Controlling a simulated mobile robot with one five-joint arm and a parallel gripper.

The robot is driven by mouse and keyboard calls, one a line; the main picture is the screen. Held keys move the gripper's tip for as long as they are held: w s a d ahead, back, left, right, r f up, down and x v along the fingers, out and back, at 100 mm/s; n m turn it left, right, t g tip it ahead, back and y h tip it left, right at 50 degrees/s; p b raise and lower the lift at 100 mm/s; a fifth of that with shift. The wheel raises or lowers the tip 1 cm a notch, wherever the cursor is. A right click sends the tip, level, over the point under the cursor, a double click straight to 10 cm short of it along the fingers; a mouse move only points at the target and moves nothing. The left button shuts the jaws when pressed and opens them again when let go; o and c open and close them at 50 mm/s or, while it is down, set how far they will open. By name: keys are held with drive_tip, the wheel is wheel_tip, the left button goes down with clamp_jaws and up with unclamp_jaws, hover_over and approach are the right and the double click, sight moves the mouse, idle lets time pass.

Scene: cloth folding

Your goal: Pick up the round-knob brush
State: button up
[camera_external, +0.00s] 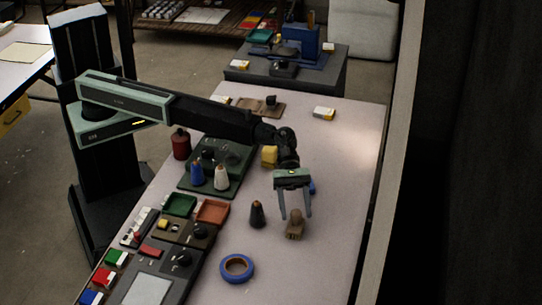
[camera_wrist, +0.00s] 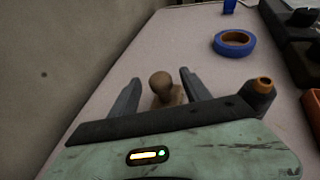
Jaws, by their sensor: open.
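The round-knob brush (camera_external: 294,226) stands on the pale table, a brown block with a rounded knob on top. My gripper (camera_external: 295,216) is open just above and around it in the external view. In the wrist view the brush (camera_wrist: 162,88) shows its knob between the two fingers of my gripper (camera_wrist: 157,85). Its lower part is partly hidden by the gripper body. I cannot tell whether either finger touches it.
A dark cone spool with an orange-brown top (camera_external: 257,214) stands close left of the brush. A blue tape roll (camera_external: 237,268) lies nearer the front. A yellow block (camera_external: 269,156) sits behind my wrist. The table (camera_external: 335,215) is clear to the right.

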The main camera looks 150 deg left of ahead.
drive_tip(key=shift+x, duration=0.8)
drive_tip(key=shift+s, duration=0.1)
clamp_jaws()
drive_tip(key=shift+r, duration=0.1)
wheel_tip(320, 180, up, 10)
drive_tip(key=p, duration=1)
drive_tip(key=shift+r, duration=0.1)
